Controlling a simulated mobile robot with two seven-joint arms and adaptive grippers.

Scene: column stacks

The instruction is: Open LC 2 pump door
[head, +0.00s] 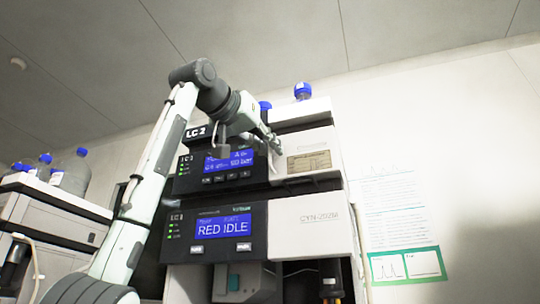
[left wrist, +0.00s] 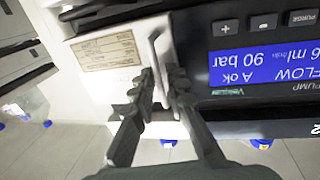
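The LC 2 pump shows in the head view with a dark panel and a lit blue display (head: 230,160). Its cream door (head: 308,155) is to the right of the panel and looks closed. In the left wrist view the pump is upside down, with the door (left wrist: 85,25) at left and the display (left wrist: 258,66) at right. The gripper (head: 268,140) partly covers the door's left edge in the head view. My right gripper is not in view.
Blue-capped bottles (head: 302,91) stand on top of the stack. Another stack (head: 50,215) is at left. The wall on the right carries posted sheets (head: 405,265).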

